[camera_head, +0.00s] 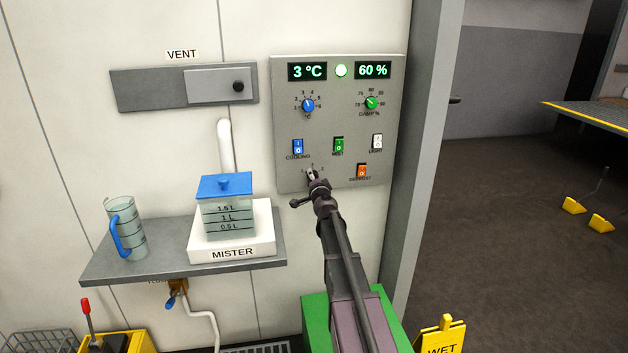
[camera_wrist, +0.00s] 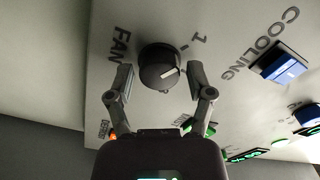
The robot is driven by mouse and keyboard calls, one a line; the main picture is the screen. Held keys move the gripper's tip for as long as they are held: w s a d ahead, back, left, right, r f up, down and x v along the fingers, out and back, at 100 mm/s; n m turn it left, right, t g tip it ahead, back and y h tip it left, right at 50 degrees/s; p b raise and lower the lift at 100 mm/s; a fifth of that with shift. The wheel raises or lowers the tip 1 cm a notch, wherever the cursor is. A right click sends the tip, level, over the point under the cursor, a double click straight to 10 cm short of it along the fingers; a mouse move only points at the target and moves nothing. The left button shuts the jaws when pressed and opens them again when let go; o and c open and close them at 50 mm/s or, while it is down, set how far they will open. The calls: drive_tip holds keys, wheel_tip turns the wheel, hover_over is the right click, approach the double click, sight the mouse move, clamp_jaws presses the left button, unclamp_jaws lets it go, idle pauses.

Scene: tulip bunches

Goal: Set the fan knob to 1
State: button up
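The fan knob (camera_wrist: 160,66) is round and black with a white pointer line, at the upper middle of the wrist view. Its pointer faces right and slightly up, below the tick beside the printed 1 (camera_wrist: 200,40). The word FAN (camera_wrist: 120,45) is printed to its left. My gripper (camera_wrist: 159,79) is open, with one finger on each side of the knob and a small gap at both sides. In the head view my gripper (camera_head: 313,180) is at the panel's lower left and mostly hides the knob; a 2 and a 3 show around it.
The control panel (camera_head: 285,120) also carries a temperature knob (camera_head: 308,105), a damp knob (camera_head: 371,102), a blue cooling switch (camera_head: 298,146), a green mist switch (camera_head: 339,145), a white light switch (camera_head: 377,141) and an orange switch (camera_head: 361,170). A shelf (camera_head: 110,268) juts out at left.

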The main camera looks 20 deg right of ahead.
drive_tip(key=shift+s, duration=0.1)
idle(0.3)
drive_tip(key=v, duration=1.2)
drive_tip(key=shift+f, duration=0.1)
idle(0.5)
